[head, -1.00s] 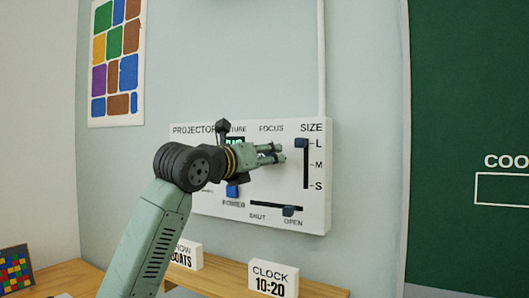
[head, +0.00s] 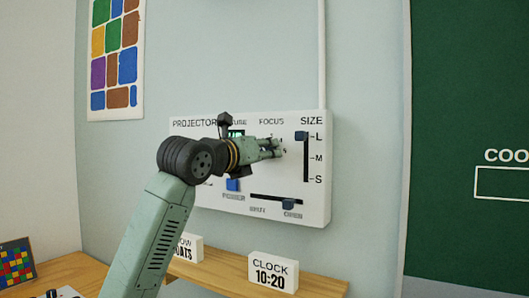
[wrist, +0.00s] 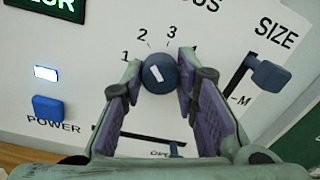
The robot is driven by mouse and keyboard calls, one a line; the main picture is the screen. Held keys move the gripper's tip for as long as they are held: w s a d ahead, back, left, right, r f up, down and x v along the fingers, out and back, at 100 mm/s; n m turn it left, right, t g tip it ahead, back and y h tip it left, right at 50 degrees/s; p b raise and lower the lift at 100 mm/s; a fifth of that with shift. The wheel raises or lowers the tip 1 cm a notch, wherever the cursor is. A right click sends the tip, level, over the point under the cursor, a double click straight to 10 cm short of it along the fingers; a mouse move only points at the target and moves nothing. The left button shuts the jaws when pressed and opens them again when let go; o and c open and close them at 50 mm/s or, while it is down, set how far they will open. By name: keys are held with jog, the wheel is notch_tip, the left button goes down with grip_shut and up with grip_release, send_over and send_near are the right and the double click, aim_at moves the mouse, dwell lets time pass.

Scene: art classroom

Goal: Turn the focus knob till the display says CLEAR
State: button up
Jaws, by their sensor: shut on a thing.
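The focus knob (wrist: 160,73) is round and dark blue with a white pointer line. It sits between the purple-padded fingers of my gripper (wrist: 159,86) in the wrist view. My gripper is shut on it from both sides. The pointer tilts up and left, roughly between the 1 and 2 marks. The lit green display (wrist: 48,6) is cut off at the top left; its last letters look like "UR". In the head view my gripper (head: 281,148) reaches the projector panel (head: 318,200) below the word FOCUS and hides the knob.
The size slider (wrist: 268,74) is right of the knob, near L. The blue power button (wrist: 48,107) is at lower left under a lit white lamp (wrist: 45,73). The shutter slider (head: 289,204) is below, near OPEN. A shelf (head: 225,277) holds a clock sign (head: 273,272).

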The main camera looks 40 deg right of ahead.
grip_shut()
jog(key=shift+m, duration=0.3)
jog(key=m, duration=0.8)
jog(key=shift+b, duration=0.35)
jog(key=shift+r, duration=0.1)
jog(key=o, duration=1)
grip_release()
